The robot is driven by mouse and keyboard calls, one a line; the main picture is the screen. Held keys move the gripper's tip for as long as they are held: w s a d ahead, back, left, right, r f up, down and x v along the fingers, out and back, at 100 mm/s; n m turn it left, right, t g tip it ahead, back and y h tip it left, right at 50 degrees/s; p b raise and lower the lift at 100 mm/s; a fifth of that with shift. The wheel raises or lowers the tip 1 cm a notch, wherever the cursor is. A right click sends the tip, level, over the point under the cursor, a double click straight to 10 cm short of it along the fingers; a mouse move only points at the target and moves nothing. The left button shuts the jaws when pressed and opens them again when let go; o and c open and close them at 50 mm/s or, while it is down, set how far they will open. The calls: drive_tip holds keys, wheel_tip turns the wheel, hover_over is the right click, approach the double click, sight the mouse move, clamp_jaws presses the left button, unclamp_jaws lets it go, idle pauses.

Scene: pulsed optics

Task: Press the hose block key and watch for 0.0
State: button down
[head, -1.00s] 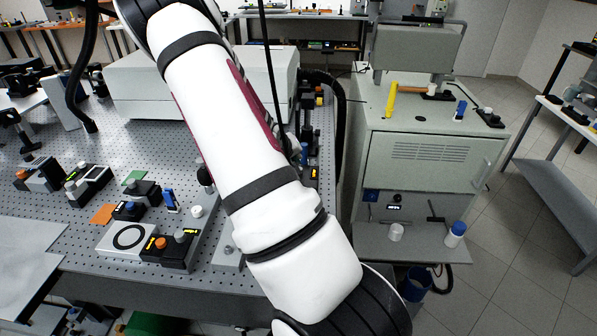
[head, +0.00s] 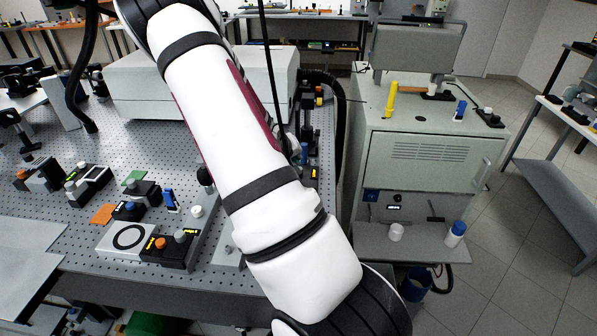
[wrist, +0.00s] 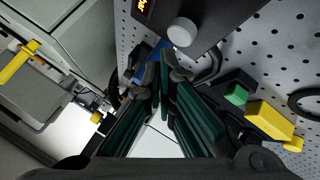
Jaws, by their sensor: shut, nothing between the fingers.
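In the wrist view my gripper (wrist: 166,68) is shut and empty, its dark green fingers meeting near a black block (wrist: 215,18). This block carries a round grey key (wrist: 182,32) and a lit orange display (wrist: 143,8). The fingertips are just below the key in the picture; I cannot tell whether they touch the block. The display is cut off and its digits are not readable. I cannot tell for sure that this is the hose block. In the head view my arm covers the middle and my gripper does not show.
A green key (wrist: 238,95) and a yellow block (wrist: 268,120) are right of the fingers. In the head view, a black box with orange and grey keys (head: 170,248) stands on the perforated table (head: 60,235). A grey cabinet (head: 425,150) with a small lit display (head: 393,207) is at right.

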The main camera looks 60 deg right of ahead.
drive_tip(key=shift+f, duration=0.35)
drive_tip(key=shift+f, duration=0.7)
idle(1.1)
drive_tip(key=shift+r, duration=1.15)
wheel_tip(320, 180, up, 6)
drive_tip(key=shift+p, duration=0.7)
